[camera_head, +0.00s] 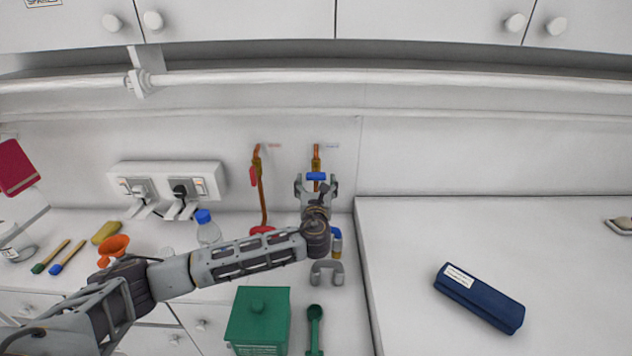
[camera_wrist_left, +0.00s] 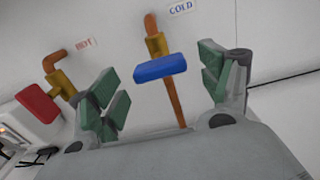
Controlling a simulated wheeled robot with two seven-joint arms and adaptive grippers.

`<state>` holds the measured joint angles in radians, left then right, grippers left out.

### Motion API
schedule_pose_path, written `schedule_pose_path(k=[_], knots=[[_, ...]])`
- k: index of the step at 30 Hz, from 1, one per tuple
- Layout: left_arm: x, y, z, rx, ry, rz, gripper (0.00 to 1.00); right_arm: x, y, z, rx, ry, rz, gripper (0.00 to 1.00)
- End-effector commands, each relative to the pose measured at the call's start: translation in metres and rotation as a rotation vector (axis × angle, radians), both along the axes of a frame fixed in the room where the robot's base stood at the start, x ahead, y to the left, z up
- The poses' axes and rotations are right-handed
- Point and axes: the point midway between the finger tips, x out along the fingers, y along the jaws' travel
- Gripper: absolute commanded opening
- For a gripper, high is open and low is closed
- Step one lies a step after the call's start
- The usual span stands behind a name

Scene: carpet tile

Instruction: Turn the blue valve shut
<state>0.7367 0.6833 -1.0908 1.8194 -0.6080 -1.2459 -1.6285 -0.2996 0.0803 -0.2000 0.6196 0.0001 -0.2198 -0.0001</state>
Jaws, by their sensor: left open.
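The blue valve handle (camera_head: 316,176) sits on a copper pipe at the wall, under a small label. In the left wrist view the blue handle (camera_wrist_left: 160,68) lies nearly crosswise to its pipe, below a COLD label (camera_wrist_left: 181,8). My left gripper (camera_head: 317,184) is open, with its fingers on either side of the blue handle. In the wrist view the handle shows between the green finger pads, apart from both. How far the fingers are from it in depth is hard to tell. My right gripper is not in view.
A red valve handle (camera_head: 253,177) on the HOT pipe is close on the left. A blue case (camera_head: 479,298) lies on the right counter, which is mostly clear.

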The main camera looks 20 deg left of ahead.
Motion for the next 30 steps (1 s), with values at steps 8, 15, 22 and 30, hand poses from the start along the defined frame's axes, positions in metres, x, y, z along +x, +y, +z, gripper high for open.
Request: schedule_pose_path(k=[8, 15, 22, 30], knots=[[-0.032, -0.009, 0.000, 0.000, 0.000, -0.001, 0.79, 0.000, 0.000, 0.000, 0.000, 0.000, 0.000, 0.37], [-0.062, -0.017, 0.000, 0.000, 0.000, 0.000, 0.79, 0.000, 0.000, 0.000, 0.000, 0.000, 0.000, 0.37], [-0.086, -0.024, 0.000, 0.001, -0.001, 0.000, 0.79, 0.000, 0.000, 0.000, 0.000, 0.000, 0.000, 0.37], [-0.096, -0.027, 0.000, 0.001, -0.001, 0.002, 0.79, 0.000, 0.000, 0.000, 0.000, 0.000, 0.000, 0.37]])
